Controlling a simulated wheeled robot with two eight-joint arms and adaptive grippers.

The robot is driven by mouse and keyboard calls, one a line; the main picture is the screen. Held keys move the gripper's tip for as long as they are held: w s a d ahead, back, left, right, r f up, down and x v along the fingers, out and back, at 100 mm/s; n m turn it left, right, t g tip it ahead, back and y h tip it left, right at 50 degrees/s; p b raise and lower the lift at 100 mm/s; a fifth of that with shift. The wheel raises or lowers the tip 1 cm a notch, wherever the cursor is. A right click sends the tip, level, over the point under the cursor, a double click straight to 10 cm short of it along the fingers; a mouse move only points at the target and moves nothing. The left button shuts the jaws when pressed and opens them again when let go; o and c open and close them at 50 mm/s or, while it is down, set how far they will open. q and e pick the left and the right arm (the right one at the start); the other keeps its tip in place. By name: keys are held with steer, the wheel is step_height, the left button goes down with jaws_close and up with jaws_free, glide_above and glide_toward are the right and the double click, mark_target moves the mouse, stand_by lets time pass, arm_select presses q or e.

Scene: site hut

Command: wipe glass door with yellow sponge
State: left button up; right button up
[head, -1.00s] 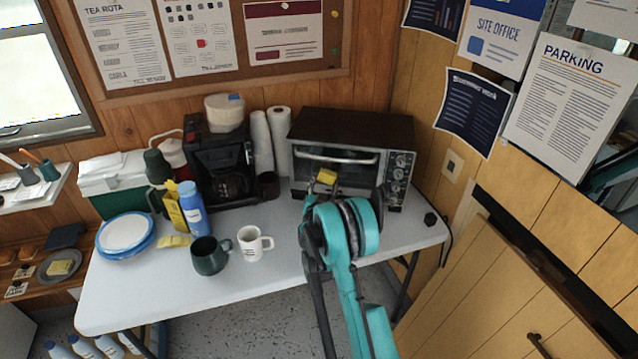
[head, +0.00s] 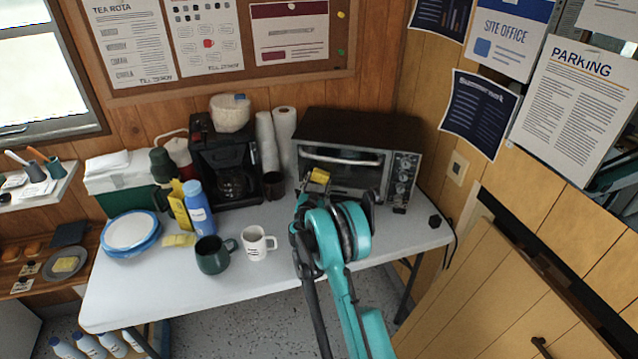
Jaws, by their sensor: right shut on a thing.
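The yellow sponge (head: 319,176) shows at the tip of my right gripper (head: 318,187), which is shut on it. The sponge is in front of the left part of the toaster oven's glass door (head: 345,175). I cannot tell whether it touches the glass. The oven (head: 358,132) stands at the back right of the table with its door closed and its handle across the top. My teal right arm hides the lower part of the door and the fingers in part. My left gripper is not in view.
A white mug (head: 257,246) and a dark green mug (head: 212,256) stand left of my arm. A coffee maker (head: 226,165) and paper rolls (head: 267,143) stand left of the oven. The front left of the table (head: 130,295) is clear.

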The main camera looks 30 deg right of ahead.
steer(key=shift+v, duration=2.95)
steer(key=shift+a, duration=0.1)
steer(key=shift+v, duration=1.4)
